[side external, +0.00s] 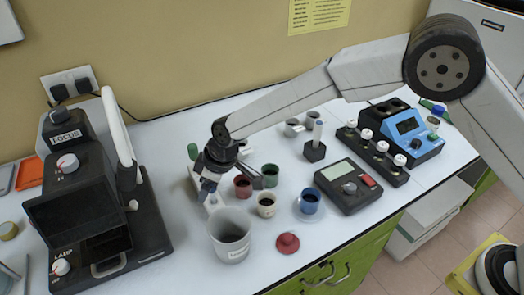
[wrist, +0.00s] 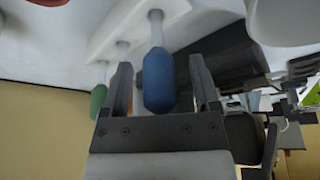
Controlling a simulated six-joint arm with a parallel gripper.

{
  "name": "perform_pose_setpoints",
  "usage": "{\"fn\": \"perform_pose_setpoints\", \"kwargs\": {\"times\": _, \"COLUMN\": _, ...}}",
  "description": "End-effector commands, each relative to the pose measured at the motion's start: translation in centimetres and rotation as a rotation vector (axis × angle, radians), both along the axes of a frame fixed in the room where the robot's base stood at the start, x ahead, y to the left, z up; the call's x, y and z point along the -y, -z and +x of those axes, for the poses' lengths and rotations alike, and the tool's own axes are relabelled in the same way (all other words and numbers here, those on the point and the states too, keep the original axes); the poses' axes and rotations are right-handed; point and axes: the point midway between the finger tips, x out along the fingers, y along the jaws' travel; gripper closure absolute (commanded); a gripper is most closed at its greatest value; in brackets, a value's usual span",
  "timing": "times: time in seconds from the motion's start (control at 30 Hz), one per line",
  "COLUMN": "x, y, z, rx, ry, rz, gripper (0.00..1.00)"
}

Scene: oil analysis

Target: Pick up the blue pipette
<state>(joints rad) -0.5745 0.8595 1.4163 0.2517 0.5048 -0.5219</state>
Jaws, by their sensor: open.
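The blue pipette (wrist: 158,80) shows in the wrist view with its rounded bulb toward me and its pale stem at a white rack (wrist: 104,38). My gripper (wrist: 159,66) is open, with one finger on each side of the blue bulb. Gaps show between the bulb and both fingers. In the side external view my gripper (side external: 234,180) is low over the white rack (side external: 194,172), behind the large grey beaker. There the arm's end largely hides the pipettes.
A grey beaker (side external: 230,240), a red cup (side external: 243,187) and a green cup (side external: 271,175) are close to my gripper. A microscope-like device (side external: 95,205) stands left.

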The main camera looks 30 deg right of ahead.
Motion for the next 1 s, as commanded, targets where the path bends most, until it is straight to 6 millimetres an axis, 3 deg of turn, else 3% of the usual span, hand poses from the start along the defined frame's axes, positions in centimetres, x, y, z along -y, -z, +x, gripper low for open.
{"fn": "perform_pose_setpoints", "kwargs": {"times": 0.07, "x": 0.0, "y": 0.0, "z": 0.0, "rx": 0.0, "ry": 0.0, "rz": 0.0, "gripper": 0.21}}
{"fn": "perform_pose_setpoints", "kwargs": {"times": 0.1, "x": 0.0, "y": 0.0, "z": 0.0, "rx": 0.0, "ry": 0.0, "rz": 0.0, "gripper": 0.28}}
{"fn": "perform_pose_setpoints", "kwargs": {"times": 0.23, "x": 0.0, "y": 0.0, "z": 0.0, "rx": 0.0, "ry": 0.0, "rz": 0.0, "gripper": 0.68}}
{"fn": "perform_pose_setpoints", "kwargs": {"times": 0.27, "x": 0.0, "y": 0.0, "z": 0.0, "rx": 0.0, "ry": 0.0, "rz": 0.0, "gripper": 0.73}}
{"fn": "perform_pose_setpoints", "kwargs": {"times": 0.73, "x": 0.0, "y": -0.4, "z": 0.0, "rx": 0.0, "ry": 0.0, "rz": 0.0, "gripper": 0.72}}
{"fn": "perform_pose_setpoints", "kwargs": {"times": 1.0, "x": 0.0, "y": -3.2, "z": 0.0, "rx": 0.002, "ry": 0.0, "rz": 0.002, "gripper": 0.72}}
